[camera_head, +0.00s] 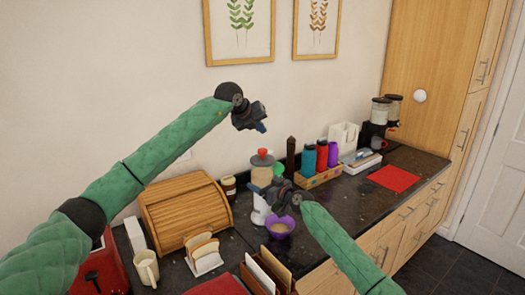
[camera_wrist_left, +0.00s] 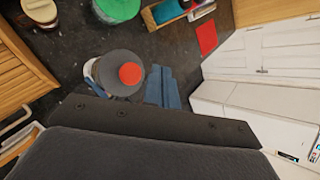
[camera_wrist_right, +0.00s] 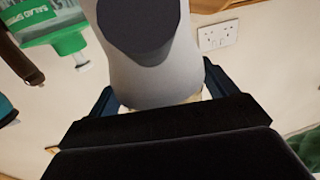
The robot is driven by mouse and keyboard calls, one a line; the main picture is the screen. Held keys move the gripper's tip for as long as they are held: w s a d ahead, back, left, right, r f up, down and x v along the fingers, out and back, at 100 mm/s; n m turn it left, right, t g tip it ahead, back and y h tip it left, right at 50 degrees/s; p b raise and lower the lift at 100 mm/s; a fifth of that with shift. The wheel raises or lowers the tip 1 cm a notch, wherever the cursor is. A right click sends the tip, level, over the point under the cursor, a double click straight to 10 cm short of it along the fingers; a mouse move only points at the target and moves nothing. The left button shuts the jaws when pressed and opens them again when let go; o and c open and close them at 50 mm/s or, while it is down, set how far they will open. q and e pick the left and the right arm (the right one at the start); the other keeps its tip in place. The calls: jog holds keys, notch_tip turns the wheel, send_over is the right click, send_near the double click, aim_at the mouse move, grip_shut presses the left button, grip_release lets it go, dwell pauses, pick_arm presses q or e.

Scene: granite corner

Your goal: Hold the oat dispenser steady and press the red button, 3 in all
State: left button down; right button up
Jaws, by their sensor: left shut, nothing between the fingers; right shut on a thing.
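The oat dispenser (camera_head: 261,175) stands upright on the counter, with a tan hopper, a dark lid and a red button (camera_head: 262,151) on top. My right gripper (camera_head: 272,192) is shut on the dispenser's body; the right wrist view shows the grey body (camera_wrist_right: 155,75) between its blue fingers. My left gripper (camera_head: 262,128) is shut and empty, above the red button and apart from it. In the left wrist view the red button (camera_wrist_left: 130,73) lies just left of the shut blue fingertips (camera_wrist_left: 163,80). A purple bowl (camera_head: 281,227) with pale contents sits in front of the dispenser's base.
A wooden bread box (camera_head: 185,210) and a toast rack (camera_head: 203,254) stand to the left. A green-and-clear salad spinner (camera_wrist_right: 65,40) is close behind. A wooden tray (camera_head: 318,178) of coloured bottles stands to the right. A red mat (camera_head: 394,179) lies farther right.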

aim_at(263, 149)
pick_arm(q)
jog(key=shift+f, duration=2.3)
jog(key=shift+f, duration=0.1)
jog(key=shift+f, duration=0.3)
jog(key=shift+f, duration=1.1)
dwell(1.7)
jog(key=shift+r, duration=1.5)
jog(key=shift+r, duration=0.1)
jog(key=shift+r, duration=2.45)
